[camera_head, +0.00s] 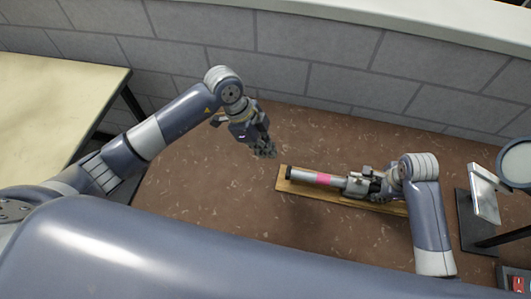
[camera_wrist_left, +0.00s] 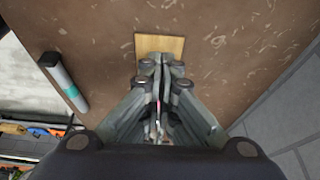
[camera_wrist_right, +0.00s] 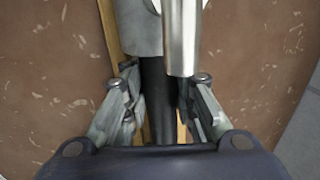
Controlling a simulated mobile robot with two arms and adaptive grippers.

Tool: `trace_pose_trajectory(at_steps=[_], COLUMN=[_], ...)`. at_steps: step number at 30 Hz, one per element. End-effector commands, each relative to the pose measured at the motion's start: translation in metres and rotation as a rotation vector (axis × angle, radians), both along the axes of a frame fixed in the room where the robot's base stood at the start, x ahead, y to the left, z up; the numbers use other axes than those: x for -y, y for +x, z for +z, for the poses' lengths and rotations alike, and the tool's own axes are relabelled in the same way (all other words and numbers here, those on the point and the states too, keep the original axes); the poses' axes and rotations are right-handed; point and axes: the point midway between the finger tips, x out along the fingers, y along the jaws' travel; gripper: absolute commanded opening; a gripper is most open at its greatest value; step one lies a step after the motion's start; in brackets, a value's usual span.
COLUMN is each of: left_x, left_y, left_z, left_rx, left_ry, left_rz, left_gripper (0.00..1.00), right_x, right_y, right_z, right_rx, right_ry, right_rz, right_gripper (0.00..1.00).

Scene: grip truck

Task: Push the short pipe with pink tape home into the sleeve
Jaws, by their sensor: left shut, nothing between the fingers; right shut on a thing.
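My right gripper (camera_head: 376,187) is at the fitting's right. In the right wrist view it is shut around a dark rod (camera_wrist_right: 157,95), just behind the grey fitting (camera_wrist_right: 138,30) and a shiny metal cylinder (camera_wrist_right: 181,40).
A pale table (camera_head: 60,85) stands at the left and a block wall (camera_head: 310,65) runs behind. A dark stand with a pale panel (camera_head: 483,194) is at the right. The brown surface (camera_head: 210,190) left of the board is clear. A capped grey cylinder (camera_wrist_left: 62,82) shows in the left wrist view.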

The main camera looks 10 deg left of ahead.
Motion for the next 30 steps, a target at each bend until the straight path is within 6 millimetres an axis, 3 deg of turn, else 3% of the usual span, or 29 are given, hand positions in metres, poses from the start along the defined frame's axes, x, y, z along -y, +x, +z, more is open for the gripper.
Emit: trace_pose_trajectory(at_steps=[11,17,18,30], left_x=[0.0,0.003,0.006,0.04], left_y=[-0.001,0.0,0.0,0.0], left_z=[0.009,0.009,0.01,0.014], left_rx=[-0.002,0.013,0.023,0.211], left_ry=[0.0,0.002,0.003,0.022], left_rz=[0.0,-0.048,-0.081,-0.739], left_gripper=[0.0,0.43,0.5,0.5], right_x=[0.0,0.0,0.0,0.0], right_y=[0.001,0.001,0.001,0.001], right_z=[0.001,0.001,0.001,0.001], right_rx=[0.004,0.004,0.004,0.004], right_ry=[0.001,0.001,0.001,0.001], right_rz=[0.0,0.0,0.0,0.0], right_gripper=[0.0,0.0,0.0,0.0])
